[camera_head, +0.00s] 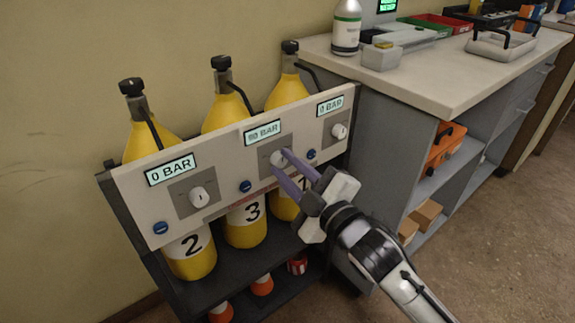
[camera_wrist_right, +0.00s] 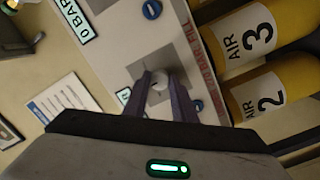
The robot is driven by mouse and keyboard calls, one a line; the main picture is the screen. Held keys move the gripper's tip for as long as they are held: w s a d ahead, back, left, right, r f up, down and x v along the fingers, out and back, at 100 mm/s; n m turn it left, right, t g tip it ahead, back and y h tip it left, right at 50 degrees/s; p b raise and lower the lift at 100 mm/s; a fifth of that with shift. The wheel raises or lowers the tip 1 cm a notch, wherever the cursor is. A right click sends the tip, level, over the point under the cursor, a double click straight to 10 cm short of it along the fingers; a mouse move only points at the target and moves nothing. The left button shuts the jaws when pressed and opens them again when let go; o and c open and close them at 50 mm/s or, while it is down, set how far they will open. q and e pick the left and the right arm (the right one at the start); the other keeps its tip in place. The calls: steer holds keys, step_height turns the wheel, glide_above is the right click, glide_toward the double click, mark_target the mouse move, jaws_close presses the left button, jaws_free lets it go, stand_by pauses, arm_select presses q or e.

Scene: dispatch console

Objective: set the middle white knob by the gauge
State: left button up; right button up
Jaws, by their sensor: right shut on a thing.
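A pale panel (camera_head: 222,178) carries three white knobs, each with a lit gauge above it. The middle white knob (camera_head: 277,159) is between the fingertips of my right gripper (camera_head: 280,160). The right gripper is shut on it; the fingers hide part of the knob. In the right wrist view the knob (camera_wrist_right: 158,82) also shows between the fingers. The middle gauge (camera_head: 263,132) ends in "BAR"; its number is too small to read surely. The left gauge (camera_head: 170,170) and right gauge (camera_head: 330,106) read 0 BAR. My left gripper is not in view.
The left knob (camera_head: 199,197) and right knob (camera_head: 339,131) sit to either side, with blue round buttons (camera_head: 245,186) between. Yellow cylinders (camera_head: 190,255) stand in the rack behind the panel. A grey counter (camera_head: 450,75) with a bottle (camera_head: 346,28) stands to the right.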

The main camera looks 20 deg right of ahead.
steer(key=m+p, duration=0.1)
steer(key=p, duration=0.1)
steer(key=shift+r+m+p, duration=0.25)
steer(key=shift+m+p, duration=0.1)
steer(key=shift+m, duration=0.05)
steer(key=m+p, duration=0.3)
steer(key=p, duration=0.1)
steer(key=shift+r+g+p, duration=0.1)
steer(key=shift+g+p, duration=0.2)
steer(key=shift+m+p, duration=1)
steer(key=shift+p, duration=0.1)
steer(key=shift+m+p, duration=0.75)
steer(key=shift+m, duration=0.05)
steer(key=shift+f+m+g+y+p, duration=0.2)
steer(key=shift+m+g+y+p, duration=0.1)
steer(key=shift+m+p, duration=0.5)
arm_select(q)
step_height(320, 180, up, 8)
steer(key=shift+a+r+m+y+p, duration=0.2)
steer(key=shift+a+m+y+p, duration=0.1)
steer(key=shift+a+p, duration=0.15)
arm_select(e)
steer(key=shift+m, duration=0.5)
steer(key=shift+f, duration=0.1)
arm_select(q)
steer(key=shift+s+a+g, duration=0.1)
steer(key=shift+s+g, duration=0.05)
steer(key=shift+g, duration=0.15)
